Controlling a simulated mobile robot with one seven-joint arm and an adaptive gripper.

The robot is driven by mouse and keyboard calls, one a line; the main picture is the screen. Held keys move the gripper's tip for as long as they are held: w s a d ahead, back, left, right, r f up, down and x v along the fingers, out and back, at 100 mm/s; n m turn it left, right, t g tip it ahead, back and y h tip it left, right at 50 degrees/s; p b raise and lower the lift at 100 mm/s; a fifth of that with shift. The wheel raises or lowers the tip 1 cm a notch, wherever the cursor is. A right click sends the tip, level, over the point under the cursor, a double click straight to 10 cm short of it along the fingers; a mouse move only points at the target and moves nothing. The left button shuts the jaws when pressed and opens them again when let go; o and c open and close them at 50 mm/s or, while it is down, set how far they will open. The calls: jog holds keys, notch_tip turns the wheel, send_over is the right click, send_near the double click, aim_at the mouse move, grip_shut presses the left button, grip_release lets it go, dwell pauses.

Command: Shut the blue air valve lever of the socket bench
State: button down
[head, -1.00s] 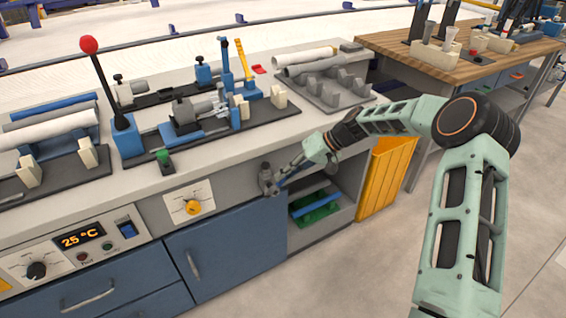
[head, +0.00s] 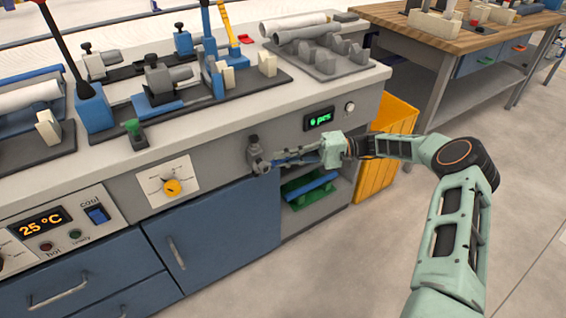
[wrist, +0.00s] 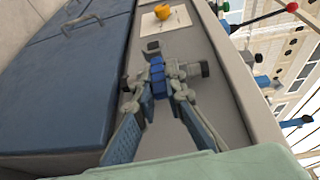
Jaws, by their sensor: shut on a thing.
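The dark valve end (wrist: 152,46) shows beyond the lever. In the head view the fingers hide most of the lever, so its exact angle is hard to tell there.
A yellow selector knob (head: 172,187) on a white plate is left of the valve. A green display (head: 319,119) is to the right. Below is an open shelf with a green and blue item (head: 310,188). A yellow bin (head: 385,150) stands right of the bench.

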jog(key=shift+s+f+y+b, duration=0.1)
jog(key=shift+f+y+b, duration=0.25)
jog(key=shift+y+b, duration=0.05)
jog(key=c, duration=2)
grip_release()
jog(key=d, duration=0.4)
jog(key=w+d, duration=0.1)
jog(key=d, duration=0.2)
jog(key=w+d, duration=0.1)
jog(key=d, duration=0.3)
jog(key=shift+w+d, duration=0.25)
jog(key=shift+d, duration=0.1)
